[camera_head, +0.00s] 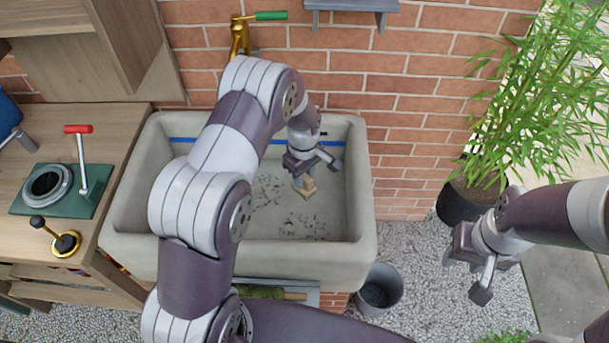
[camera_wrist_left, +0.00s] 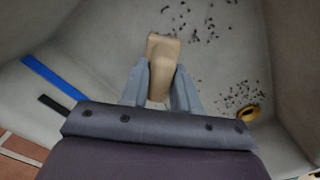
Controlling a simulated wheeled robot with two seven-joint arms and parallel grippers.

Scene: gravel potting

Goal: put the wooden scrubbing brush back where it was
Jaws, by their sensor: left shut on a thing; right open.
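The wooden scrubbing brush (camera_head: 307,190) is a pale wooden block held inside the stone sink (camera_head: 340,252). My left gripper (camera_head: 304,176) is shut on it. In the left wrist view the brush (camera_wrist_left: 162,58) sits between the two fingers of my left gripper (camera_wrist_left: 161,88), its end sticking out past them. Its bristles are not visible. I cannot tell whether it touches the sink floor. My right gripper (camera_head: 467,278) is open and empty, out to the right of the sink above the gravel.
Dark specks lie on the sink floor, with a brass drain (camera_wrist_left: 248,113). A blue strip (camera_head: 186,140) runs along the sink's back. A brass tap (camera_head: 240,38) and a grey shelf (camera_head: 350,5) are above. A bucket (camera_head: 382,284) stands below; a wooden bench (camera_head: 112,135) is left, a potted bamboo (camera_head: 458,203) right.

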